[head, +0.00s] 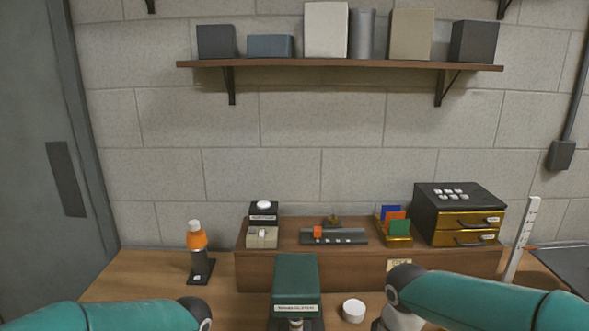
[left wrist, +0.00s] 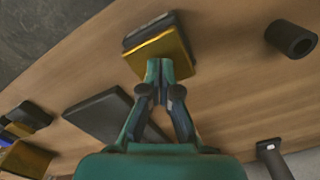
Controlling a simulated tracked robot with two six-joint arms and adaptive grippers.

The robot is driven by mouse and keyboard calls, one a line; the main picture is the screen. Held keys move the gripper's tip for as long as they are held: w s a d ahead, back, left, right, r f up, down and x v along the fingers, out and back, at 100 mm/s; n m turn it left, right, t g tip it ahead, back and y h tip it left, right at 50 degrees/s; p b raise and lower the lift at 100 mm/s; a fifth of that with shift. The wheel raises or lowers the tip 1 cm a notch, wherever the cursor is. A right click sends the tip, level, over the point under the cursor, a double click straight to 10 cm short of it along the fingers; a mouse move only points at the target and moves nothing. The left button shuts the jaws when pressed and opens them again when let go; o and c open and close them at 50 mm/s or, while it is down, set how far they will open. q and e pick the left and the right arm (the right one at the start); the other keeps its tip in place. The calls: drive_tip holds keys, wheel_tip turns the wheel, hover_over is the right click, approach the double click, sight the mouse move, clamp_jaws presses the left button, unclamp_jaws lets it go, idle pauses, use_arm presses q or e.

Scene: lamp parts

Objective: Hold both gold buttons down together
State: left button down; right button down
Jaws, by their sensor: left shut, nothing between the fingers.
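In the left wrist view a square gold-topped block (left wrist: 160,52) with a dark body lies on the wood surface. It may be one of the gold buttons; I cannot tell for sure. My left gripper (left wrist: 159,66) is shut and empty, its tips overlapping the near edge of the gold face. Whether they touch it or press it cannot be told. No second gold button can be made out in either view.
A wooden riser (head: 350,273) on the bench holds a gold-drawered box (head: 458,213), a gold card holder (head: 398,241) and a dark strip (head: 340,237). A green device (head: 296,278) and white cap (head: 353,310) are in front.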

use_arm(q)
drive_tip(key=shift+r+p, duration=1.6)
drive_tip(key=shift+r, duration=0.95)
